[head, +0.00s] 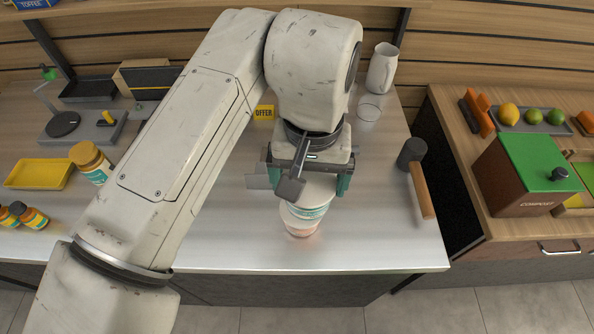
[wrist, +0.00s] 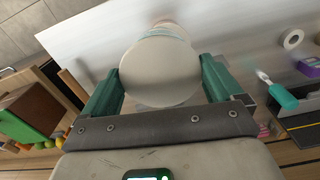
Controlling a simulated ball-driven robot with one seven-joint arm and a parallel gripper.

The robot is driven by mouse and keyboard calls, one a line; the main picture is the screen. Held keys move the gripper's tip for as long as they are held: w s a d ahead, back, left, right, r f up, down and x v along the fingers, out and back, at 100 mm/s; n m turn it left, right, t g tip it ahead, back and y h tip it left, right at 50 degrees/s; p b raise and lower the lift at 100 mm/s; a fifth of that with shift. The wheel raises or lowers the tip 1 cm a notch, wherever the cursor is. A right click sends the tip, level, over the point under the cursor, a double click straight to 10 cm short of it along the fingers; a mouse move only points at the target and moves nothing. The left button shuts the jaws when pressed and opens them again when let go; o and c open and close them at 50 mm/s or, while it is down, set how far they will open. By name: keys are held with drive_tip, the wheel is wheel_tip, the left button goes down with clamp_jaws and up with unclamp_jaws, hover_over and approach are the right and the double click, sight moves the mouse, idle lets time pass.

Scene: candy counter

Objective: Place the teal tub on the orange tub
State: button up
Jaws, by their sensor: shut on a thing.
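The teal tub (head: 306,211), white with a teal band, is held upright or nearly so between the green fingers of my gripper (head: 308,188). In the wrist view its pale round top (wrist: 160,72) sits between the fingertips of my gripper (wrist: 160,80). The orange tub (head: 299,230), a pale tub with a pinkish-orange tint, shows just below the teal tub near the front of the metal counter. The teal tub hides most of it. I cannot tell whether the two tubs touch.
A mallet (head: 421,185) lies right of the tubs on the counter (head: 370,235). A glass (head: 369,108) and a white pitcher (head: 382,70) stand behind. An OFFER sign (head: 264,112) is at the back. A jar (head: 90,160) and a yellow tray (head: 39,173) are left.

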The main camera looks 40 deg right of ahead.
drive_tip(key=shift+w+d+f, duration=0.2)
drive_tip(key=shift+w+f, duration=0.6)
drive_tip(key=shift+f, duration=0.15)
drive_tip(key=shift+w+f, duration=0.15)
drive_tip(key=shift+f, duration=0.8)
drive_tip(key=shift+w+f, duration=0.1)
drive_tip(key=shift+f, duration=0.8)
drive_tip(key=shift+f, duration=0.1)
drive_tip(key=o, duration=0.9)
wheel_tip(320, 180, up, 12)
drive_tip(key=shift+r, duration=0.15)
